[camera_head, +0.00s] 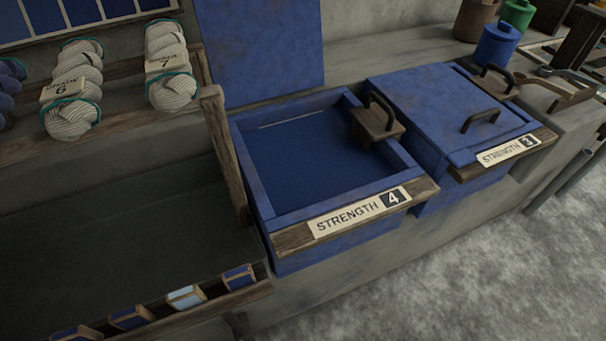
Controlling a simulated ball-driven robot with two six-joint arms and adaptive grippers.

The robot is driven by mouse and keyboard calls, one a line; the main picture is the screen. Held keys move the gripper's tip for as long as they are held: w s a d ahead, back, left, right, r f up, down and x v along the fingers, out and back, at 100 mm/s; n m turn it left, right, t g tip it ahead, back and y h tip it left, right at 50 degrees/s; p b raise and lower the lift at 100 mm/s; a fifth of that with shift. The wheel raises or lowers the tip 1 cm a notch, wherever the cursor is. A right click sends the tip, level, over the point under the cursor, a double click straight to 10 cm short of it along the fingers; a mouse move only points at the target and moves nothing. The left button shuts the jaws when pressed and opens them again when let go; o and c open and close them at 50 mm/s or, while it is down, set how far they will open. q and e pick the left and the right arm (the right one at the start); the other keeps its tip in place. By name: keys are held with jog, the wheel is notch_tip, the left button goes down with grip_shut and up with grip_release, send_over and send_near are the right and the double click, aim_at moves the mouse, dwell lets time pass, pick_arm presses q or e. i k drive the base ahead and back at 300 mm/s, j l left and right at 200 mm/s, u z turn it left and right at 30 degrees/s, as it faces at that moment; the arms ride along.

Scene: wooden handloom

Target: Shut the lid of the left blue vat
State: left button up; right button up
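The left blue vat (283,213) stands in the middle of the head view, with a front label (358,209) reading "STRENGTH 4". It is open, and dark blue liquid (312,160) shows inside. Its blue lid (259,50) stands raised upright at the back of the vat; its top edge is out of the picture. A small wooden block with a dark handle (376,126) sits at the vat's right inner side. Neither of my grippers is in view.
To the right is a second blue vat with its lid (439,97) shut, labelled "STRENGTH 3" (508,150). Yarn skeins (172,81) lie on a wooden shelf at left. A dark tray (120,235) is left of the vat. Blue (497,45) and green (517,14) pots stand at back right. The floor (480,270) in front is clear.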

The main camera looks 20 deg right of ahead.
aim_at(256, 50)
jog(key=i+l+u, duration=0.15)
jog(key=l+u, duration=0.5)
jog(key=i+l+u, duration=0.1)
jog(key=l+u, duration=0.2)
jog(key=l, duration=0.15)
